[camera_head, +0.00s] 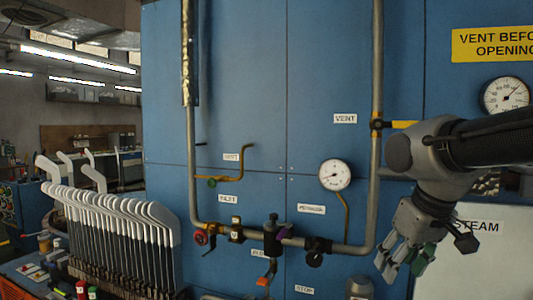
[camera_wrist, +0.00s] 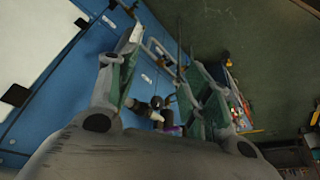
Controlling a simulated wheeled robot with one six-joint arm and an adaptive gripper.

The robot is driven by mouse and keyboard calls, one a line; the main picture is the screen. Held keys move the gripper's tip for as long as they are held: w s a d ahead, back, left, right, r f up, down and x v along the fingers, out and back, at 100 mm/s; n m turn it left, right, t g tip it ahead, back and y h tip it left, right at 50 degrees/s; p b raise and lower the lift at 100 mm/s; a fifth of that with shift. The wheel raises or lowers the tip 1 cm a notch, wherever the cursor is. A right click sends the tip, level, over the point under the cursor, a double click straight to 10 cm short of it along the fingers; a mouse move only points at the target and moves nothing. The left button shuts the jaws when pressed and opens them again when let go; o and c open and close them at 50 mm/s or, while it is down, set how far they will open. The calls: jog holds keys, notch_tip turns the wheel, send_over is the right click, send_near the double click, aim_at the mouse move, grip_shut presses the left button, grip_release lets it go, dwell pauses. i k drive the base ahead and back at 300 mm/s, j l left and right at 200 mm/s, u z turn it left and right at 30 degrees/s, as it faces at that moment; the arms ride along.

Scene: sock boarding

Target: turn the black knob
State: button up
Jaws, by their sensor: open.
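On the lower pipe in the head view is a black regulator-like body (camera_head: 272,235) with a small black top. A round black knob-like part (camera_head: 315,259) hangs under the pipe to its right. I cannot tell which is the task's black knob. My gripper (camera_head: 403,266) is open and empty, to the right of both and apart from them, in front of the panel, fingers pointing down. In the wrist view, its spread fingers (camera_wrist: 163,62) frame dark fittings (camera_wrist: 156,102) and a purple part (camera_wrist: 172,130) beyond them.
The blue panel (camera_head: 240,100) carries grey pipes (camera_head: 377,80), a gauge (camera_head: 335,174), a red handwheel (camera_head: 200,237) and a yellow-handled valve (camera_head: 403,124). A white STEAM panel (camera_head: 465,265) lies behind my gripper. A rack of grey boards (camera_head: 120,230) stands at left.

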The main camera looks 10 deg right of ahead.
aim_at(314, 258)
jog(key=l+u, duration=0.1)
jog(key=l, duration=0.4)
jog(key=k+l+u, duration=0.1)
jog(key=l, duration=0.4)
jog(key=j+z, duration=0.2)
jog(key=z, duration=0.15)
jog(key=i+j+z, duration=0.1)
jog(key=z, duration=0.25)
jog(key=j+z, duration=0.45)
jog(key=j, duration=0.25)
jog(key=k+j+z, duration=0.15)
jog(key=j, duration=0.25)
jog(key=j+z, duration=0.15)
jog(key=j, duration=0.3)
jog(key=k+j+z, duration=0.15)
jog(key=j, duration=0.2)
jog(key=k+j+z, duration=0.15)
jog(key=j, duration=0.25)
jog(key=k+j, duration=0.15)
jog(key=j, duration=0.25)
jog(key=k+j, duration=0.15)
jog(key=j, duration=0.25)
jog(key=k+j, duration=0.15)
jog(key=j, duration=0.25)
jog(key=k+j, duration=0.15)
jog(key=j, duration=0.2)
jog(key=k+j, duration=0.15)
jog(key=j, duration=0.25)
jog(key=z, duration=0.05)
